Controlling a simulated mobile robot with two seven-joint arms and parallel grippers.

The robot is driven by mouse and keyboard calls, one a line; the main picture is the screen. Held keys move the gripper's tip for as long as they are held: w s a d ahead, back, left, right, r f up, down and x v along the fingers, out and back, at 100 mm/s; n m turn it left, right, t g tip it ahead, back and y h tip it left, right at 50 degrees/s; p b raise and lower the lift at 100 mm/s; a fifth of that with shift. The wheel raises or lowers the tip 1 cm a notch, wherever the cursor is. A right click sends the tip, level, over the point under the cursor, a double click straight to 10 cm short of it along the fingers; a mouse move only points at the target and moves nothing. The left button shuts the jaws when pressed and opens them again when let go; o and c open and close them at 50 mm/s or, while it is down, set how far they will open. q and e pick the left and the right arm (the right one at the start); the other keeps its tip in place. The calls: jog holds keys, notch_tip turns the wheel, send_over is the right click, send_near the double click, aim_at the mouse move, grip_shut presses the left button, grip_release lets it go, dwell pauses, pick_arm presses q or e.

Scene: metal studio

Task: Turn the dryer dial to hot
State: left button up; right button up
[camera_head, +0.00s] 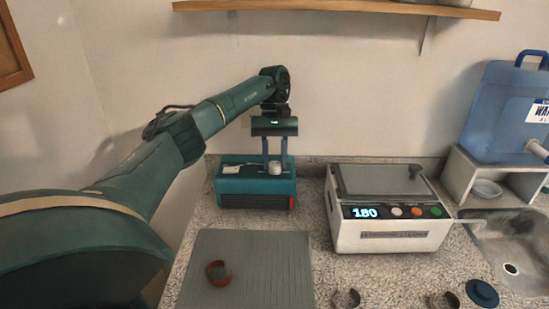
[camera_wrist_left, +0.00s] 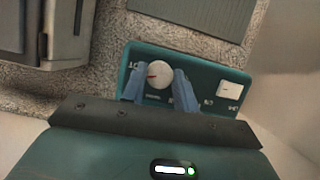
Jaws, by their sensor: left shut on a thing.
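The dryer is a teal box (camera_head: 255,187) on the counter against the back wall. Its round white dial (camera_head: 275,169) is on top; in the left wrist view the dial (camera_wrist_left: 159,70) has a red pointer mark aimed left, near a partly readable label by the left finger. Other labels around the dial are small and partly covered. My left gripper (camera_head: 275,168) reaches down from above, its two blue fingers on either side of the dial. It is shut on the dial, as the left wrist view (camera_wrist_left: 160,77) also shows. My right gripper is out of view.
A white switch (camera_wrist_left: 230,90) sits beside the dial. A white machine (camera_head: 390,236) reading 180 stands to the right. A grey mat (camera_head: 260,265) with a brown ring (camera_head: 218,273) lies in front. A wooden shelf (camera_head: 340,8) is above; a sink (camera_head: 515,250) is far right.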

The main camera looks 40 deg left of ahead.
pick_arm(q)
jog(key=o, duration=1)
jog(key=shift+p+v, duration=1.15)
jog(key=shift+v, duration=2.6)
jog(key=shift+w+d+f, duration=0.1)
